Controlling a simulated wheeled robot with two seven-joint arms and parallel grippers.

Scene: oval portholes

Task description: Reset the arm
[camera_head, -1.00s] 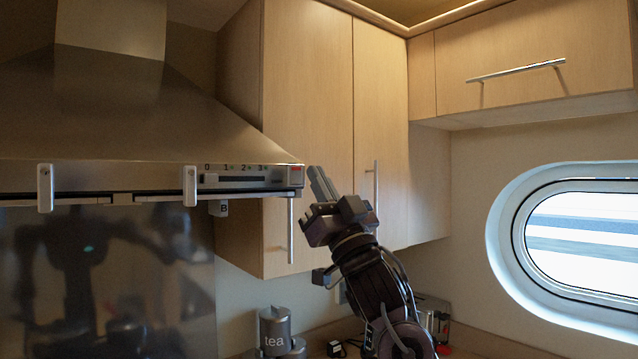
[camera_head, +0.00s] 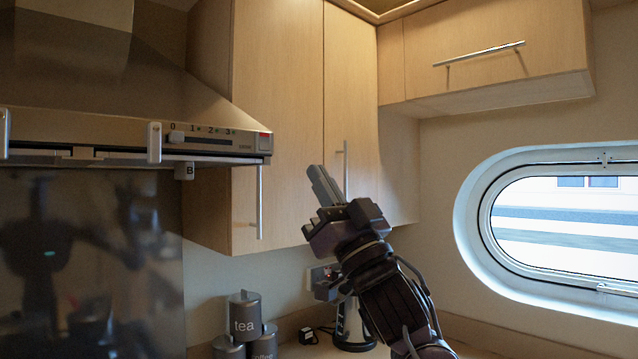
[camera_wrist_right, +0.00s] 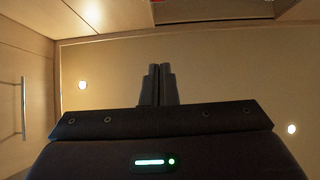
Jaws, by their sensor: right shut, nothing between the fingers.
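My right gripper (camera_head: 325,186) is raised in front of the wooden wall cabinets in the head view, its fingers pointing up and slightly left. The fingers lie together with nothing between them. In the right wrist view the fingertips (camera_wrist_right: 158,72) also meet and are empty, with a plain pale surface beyond them. My right arm comes up from the lower right of the head view. My left gripper is not in view.
The range hood (camera_head: 130,110) is at the left, beside the tall cabinet (camera_head: 275,110). An upper cabinet (camera_head: 490,55) and an oval porthole (camera_head: 570,225) are at the right. Tea and coffee canisters (camera_head: 244,318) and a small white-and-black item (camera_head: 307,336) stand on the counter below.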

